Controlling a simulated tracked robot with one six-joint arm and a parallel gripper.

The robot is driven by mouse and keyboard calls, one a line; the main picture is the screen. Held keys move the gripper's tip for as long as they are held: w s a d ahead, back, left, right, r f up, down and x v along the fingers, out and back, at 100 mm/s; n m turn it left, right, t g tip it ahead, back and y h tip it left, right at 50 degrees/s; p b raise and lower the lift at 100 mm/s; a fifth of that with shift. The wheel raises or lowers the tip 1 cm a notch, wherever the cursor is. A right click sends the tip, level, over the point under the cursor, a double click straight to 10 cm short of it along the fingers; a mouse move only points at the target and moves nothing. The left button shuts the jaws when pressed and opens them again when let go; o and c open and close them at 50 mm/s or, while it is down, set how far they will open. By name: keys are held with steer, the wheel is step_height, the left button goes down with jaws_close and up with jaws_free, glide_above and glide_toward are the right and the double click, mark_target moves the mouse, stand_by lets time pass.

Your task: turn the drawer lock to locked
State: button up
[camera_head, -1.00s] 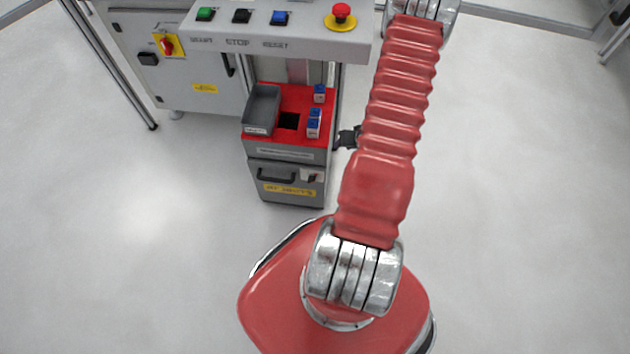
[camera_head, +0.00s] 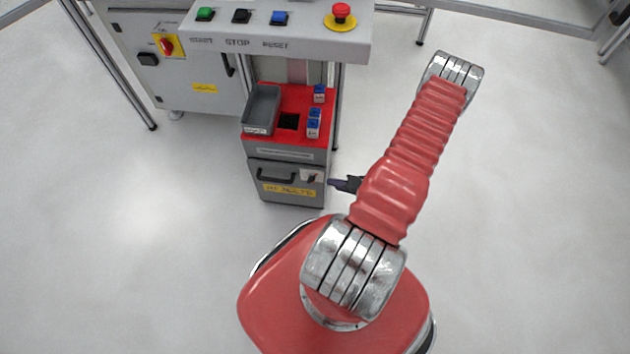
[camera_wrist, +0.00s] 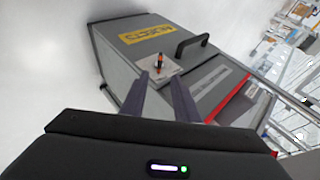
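The drawer lock is a small dark knob on a light plate at the right of the grey drawer front (camera_head: 268,187). The lock (camera_head: 312,176) also shows in the wrist view (camera_wrist: 160,62), with its knob standing out from the plate. My gripper (camera_head: 333,183) is just to the right of the cabinet, partly hidden behind my red arm. In the wrist view its two dark fingers (camera_wrist: 160,82) are apart, with nothing between them. The fingertips point towards the lock plate, and the knob lies beyond them. I cannot tell the exact gap.
A black handle (camera_head: 276,177) sticks out left of the lock. The cabinet's red top (camera_head: 290,90) holds a grey bin (camera_head: 262,108) and several small blue-topped blocks. A console (camera_head: 300,35) with buttons overhangs behind. The floor in front is clear.

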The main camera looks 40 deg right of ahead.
mark_target(311, 179)
steer(key=x, duration=1.4)
steer(key=shift+s, duration=0.1)
jaws_close()
stand_by(0.4)
